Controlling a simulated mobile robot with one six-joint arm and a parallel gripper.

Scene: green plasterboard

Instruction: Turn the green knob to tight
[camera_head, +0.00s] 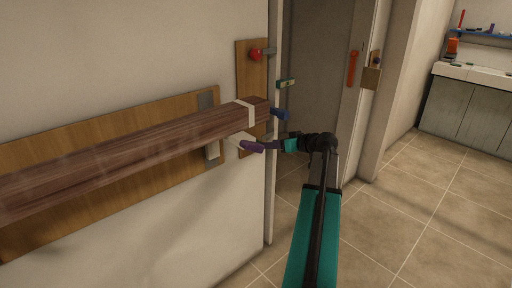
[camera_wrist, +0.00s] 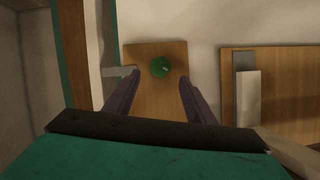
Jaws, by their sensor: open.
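The green knob (camera_wrist: 159,67) is round, with a small pale mark, and sits on a wooden board (camera_wrist: 150,100) in the wrist view. My gripper (camera_wrist: 159,76) is open, its two purple fingers apart on either side of the knob in the picture. I cannot tell how far the fingertips are from it, and no contact is visible. In the head view my gripper (camera_head: 258,128) is by the end of a thick wooden beam, in front of the narrow upright board (camera_head: 243,75). The green knob cannot be made out there.
The wooden beam (camera_head: 130,150) crosses the left wall in front of a long board, close to my gripper. A red knob (camera_head: 255,54) is higher on the narrow board. A doorway (camera_head: 320,80) and a red handle (camera_head: 353,68) are to the right. Tiled floor is clear there.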

